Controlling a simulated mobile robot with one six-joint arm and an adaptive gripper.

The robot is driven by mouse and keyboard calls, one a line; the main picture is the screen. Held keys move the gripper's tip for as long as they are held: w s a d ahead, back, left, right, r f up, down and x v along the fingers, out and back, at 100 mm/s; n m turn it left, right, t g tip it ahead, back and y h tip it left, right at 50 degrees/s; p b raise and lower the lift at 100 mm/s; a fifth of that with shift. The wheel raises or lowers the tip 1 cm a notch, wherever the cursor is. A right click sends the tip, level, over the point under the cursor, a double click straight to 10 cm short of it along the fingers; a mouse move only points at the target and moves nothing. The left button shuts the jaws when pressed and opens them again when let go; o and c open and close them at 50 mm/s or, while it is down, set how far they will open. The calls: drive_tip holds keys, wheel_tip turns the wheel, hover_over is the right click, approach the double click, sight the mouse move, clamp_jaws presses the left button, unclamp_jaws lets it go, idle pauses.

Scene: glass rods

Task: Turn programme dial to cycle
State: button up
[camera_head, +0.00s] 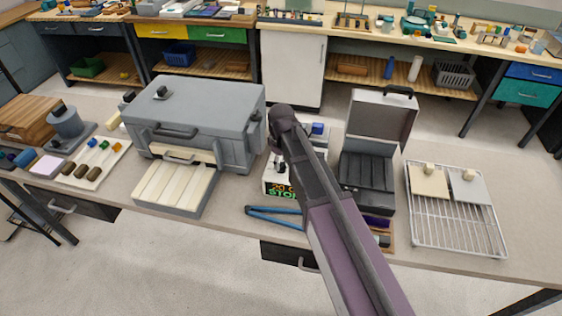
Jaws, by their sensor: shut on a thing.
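A small white device (274,188) stands in the middle of the bench. Its dark display shows green and orange text that reads roughly "20 C" and "STOP". My arm crosses in front of its right part and hides much of its top. My gripper (277,158) is at the top of this device, mostly behind my own wrist, and is shut on what appears to be the programme dial. The dial itself is hidden, so its setting cannot be read.
A large grey lidded box (200,105) stands left of the device, with a ribbed tray (209,200) in front. Blue tongs (270,213) lie before the device. An open grey case (381,108) and a wire rack (490,225) are to the right.

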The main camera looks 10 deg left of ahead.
drive_tip(key=shift+m, duration=2.2)
drive_tip(key=o, duration=1.1)
drive_tip(key=shift+o, duration=0.2)
drive_tip(key=shift+n, duration=0.6)
